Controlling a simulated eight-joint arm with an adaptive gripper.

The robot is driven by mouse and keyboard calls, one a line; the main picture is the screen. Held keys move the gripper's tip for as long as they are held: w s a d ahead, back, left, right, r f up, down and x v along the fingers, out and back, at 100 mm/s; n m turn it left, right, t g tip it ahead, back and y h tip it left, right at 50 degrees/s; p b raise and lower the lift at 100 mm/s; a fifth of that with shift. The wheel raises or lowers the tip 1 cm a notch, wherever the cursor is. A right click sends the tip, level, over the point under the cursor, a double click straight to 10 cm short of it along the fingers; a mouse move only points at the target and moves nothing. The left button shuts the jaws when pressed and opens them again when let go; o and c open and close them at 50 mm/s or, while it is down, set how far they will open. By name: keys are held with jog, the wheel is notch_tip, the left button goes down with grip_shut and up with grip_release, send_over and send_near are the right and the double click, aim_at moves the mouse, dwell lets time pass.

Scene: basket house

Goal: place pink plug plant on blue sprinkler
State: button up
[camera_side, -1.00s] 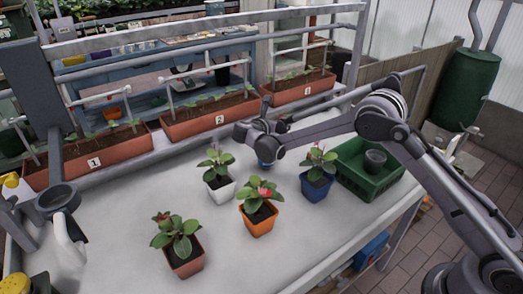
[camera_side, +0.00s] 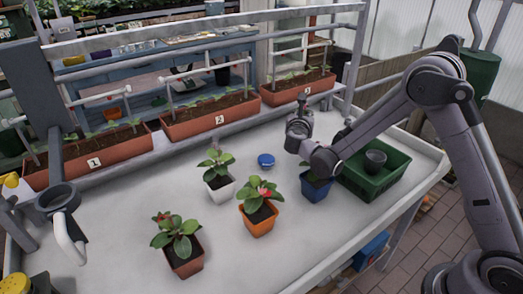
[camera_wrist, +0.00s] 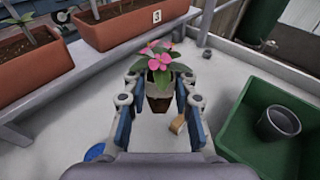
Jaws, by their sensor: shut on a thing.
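The pink plug plant (camera_wrist: 157,62), with pink flowers, green leaves and a brown and pale lower part, is between the fingers of my gripper (camera_wrist: 159,98) in the wrist view. My gripper is shut on it. In the side view my gripper (camera_side: 298,128) is above the back right of the table, and no held plant can be made out there. The blue sprinkler (camera_side: 265,160) is a small round blue disc on the table, left of and below my gripper. Its edge also shows at lower left in the wrist view (camera_wrist: 96,152).
Potted plants stand in front: white (camera_side: 220,189), orange (camera_side: 259,221), terracotta (camera_side: 184,257) and blue (camera_side: 317,188), the blue one partly behind my arm. A green crate (camera_side: 370,182) with a grey cup (camera_side: 375,160) is at right. Planter 3 (camera_side: 299,91) is behind. A tan piece (camera_wrist: 178,124) lies nearby.

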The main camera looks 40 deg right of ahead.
jog(key=t, duration=0.1)
send_over(266, 157)
jog(key=shift+n+y, duration=0.3)
jog(key=shift+n, duration=0.1)
notch_tip(266, 157, down, 7)
jog(key=shift+s+r, duration=0.1)
jog(key=shift+a+f, duration=0.1)
jog(key=shift+f, duration=1.9)
jog(key=shift+f, duration=0.1)
jog(key=o, duration=0.9)
jog(key=shift+o, duration=0.2)
